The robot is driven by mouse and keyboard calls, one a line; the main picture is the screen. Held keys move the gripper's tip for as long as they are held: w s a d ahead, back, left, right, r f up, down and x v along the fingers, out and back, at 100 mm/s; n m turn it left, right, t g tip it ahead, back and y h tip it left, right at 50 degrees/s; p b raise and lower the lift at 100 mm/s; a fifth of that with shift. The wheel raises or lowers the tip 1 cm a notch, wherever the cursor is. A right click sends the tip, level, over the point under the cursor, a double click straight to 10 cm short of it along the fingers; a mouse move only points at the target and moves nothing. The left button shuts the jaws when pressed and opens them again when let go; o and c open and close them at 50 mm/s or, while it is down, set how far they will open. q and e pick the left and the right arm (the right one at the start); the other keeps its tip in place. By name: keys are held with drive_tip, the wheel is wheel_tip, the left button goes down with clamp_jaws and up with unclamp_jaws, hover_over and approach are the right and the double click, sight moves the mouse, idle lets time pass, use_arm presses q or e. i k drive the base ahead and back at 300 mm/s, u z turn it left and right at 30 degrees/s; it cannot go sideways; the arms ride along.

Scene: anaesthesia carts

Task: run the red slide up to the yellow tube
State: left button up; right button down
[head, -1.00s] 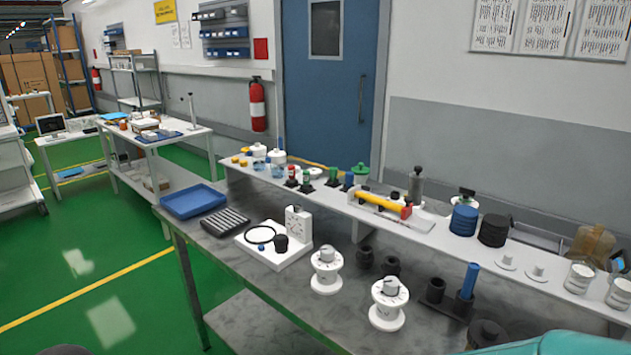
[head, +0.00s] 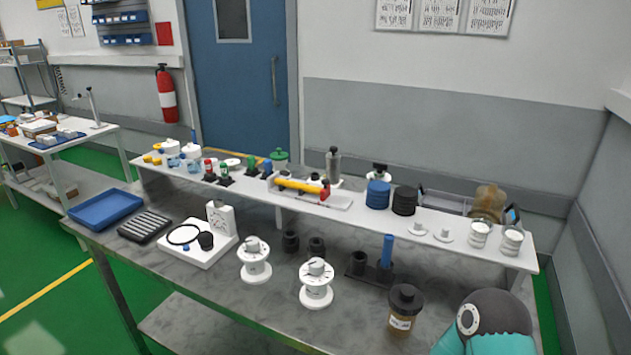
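The yellow tube (head: 296,185) lies lengthwise on a pale fixture (head: 338,203) on the raised white shelf. The red slide (head: 325,190) stands at the tube's right end, on the same fixture. At this size I cannot tell whether the two touch or a small gap lies between them. Neither gripper shows. A teal and dark grey part of my own arm fills the bottom right corner, well in front of the fixture.
Behind the tube stand a grey bottle (head: 333,165) and a green-capped item (head: 279,158). White spools (head: 316,285), a brown jar (head: 403,309) and a blue tray (head: 104,209) are on the grey bench below.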

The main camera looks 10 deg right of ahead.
sight(325, 192)
drive_tip(key=u, duration=0.1)
drive_tip(key=i, duration=0.15)
drive_tip(key=z, duration=2.5)
drive_tip(key=i, duration=0.2)
drive_tip(key=u, duration=2.65)
drive_tip(key=i, duration=0.35)
drive_tip(key=u, duration=0.2)
